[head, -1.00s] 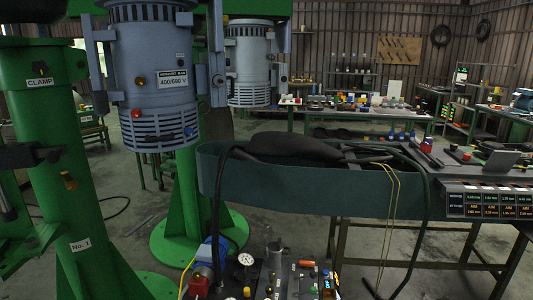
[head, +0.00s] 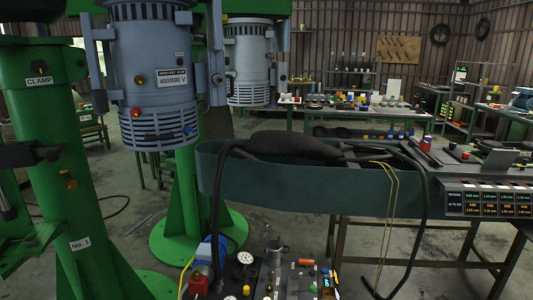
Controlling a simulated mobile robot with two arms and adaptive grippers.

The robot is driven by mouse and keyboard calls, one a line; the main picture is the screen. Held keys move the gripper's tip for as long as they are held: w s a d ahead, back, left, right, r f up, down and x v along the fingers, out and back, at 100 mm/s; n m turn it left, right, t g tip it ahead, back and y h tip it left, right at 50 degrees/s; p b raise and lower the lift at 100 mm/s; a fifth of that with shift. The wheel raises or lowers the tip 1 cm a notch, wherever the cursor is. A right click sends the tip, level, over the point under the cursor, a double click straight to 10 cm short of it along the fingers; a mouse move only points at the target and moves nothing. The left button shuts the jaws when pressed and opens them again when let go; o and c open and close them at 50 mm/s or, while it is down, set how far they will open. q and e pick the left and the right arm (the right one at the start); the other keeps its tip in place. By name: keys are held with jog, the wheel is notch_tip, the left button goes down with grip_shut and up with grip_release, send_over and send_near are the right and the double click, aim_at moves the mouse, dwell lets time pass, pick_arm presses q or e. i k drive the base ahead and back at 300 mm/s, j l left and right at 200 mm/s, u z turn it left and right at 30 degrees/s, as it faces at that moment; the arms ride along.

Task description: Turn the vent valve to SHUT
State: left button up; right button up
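I cannot pick out the vent valve or its SHUT mark for certain. Small fittings are crowded on a dark bench top at the bottom edge, partly cut off by the frame. Among them are a white-faced gauge (head: 245,258), a metal cylinder (head: 274,246), a yellow cap (head: 246,290), a red block (head: 198,285) and an orange piece (head: 306,262). They are too small to read. Neither of my grippers can be made out in the head view.
A green column marked CLAMP (head: 65,200) stands at left beside a grey-blue motor (head: 150,75). A dark teal trough (head: 300,192) with black hoses lies behind the fittings. A panel with displays (head: 488,202) is at right. Open floor (head: 300,240) shows beneath the trough.

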aim_at(301, 262)
jog(key=l+u, duration=0.15)
jog(key=u, duration=0.75)
jog(key=l+u, duration=0.2)
jog(key=l, duration=0.25)
jog(key=l+u, duration=0.25)
jog(key=l, duration=0.2)
jog(key=k+l+u, duration=0.2)
jog(key=l, duration=0.2)
jog(key=l+u, duration=0.2)
jog(key=l, duration=0.25)
jog(key=k+l+u, duration=0.2)
jog(key=l, duration=0.2)
jog(key=k+l+u, duration=0.1)
jog(key=l+u, duration=0.15)
jog(key=l, duration=0.15)
